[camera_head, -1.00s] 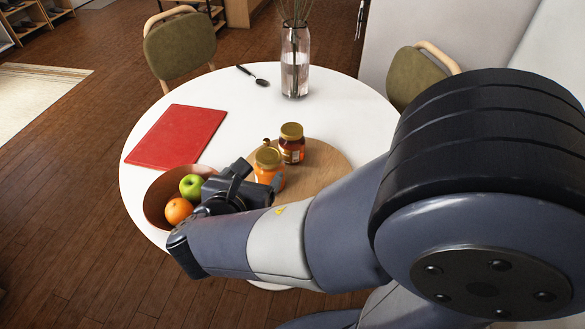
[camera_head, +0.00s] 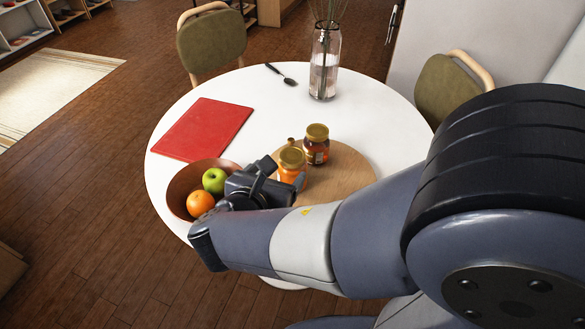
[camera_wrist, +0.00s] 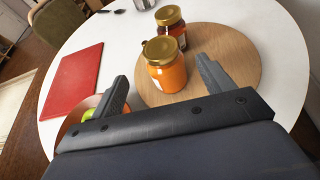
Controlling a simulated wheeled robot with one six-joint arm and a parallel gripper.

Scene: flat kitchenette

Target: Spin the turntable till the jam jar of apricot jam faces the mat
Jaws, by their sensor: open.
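The apricot jam jar, bright orange with a gold lid, stands on the near left part of the round wooden turntable; it shows in the head view (camera_head: 291,158) and wrist view (camera_wrist: 165,70). The turntable (camera_head: 345,178) also shows in the wrist view (camera_wrist: 235,55). The red mat (camera_head: 203,129) lies flat to the left, also in the wrist view (camera_wrist: 72,80). My gripper (camera_head: 281,178) is open and empty at the turntable's left side, close to the orange jar. In the wrist view the jar appears between its fingers (camera_wrist: 163,78); contact cannot be told.
A darker jam jar (camera_head: 316,147) stands on the turntable behind the orange one. A fruit bowl (camera_head: 180,187) with a green apple (camera_head: 214,180) and an orange (camera_head: 200,203) sits left of my gripper. A glass vase (camera_head: 324,70) and spoon (camera_head: 281,74) are farther back.

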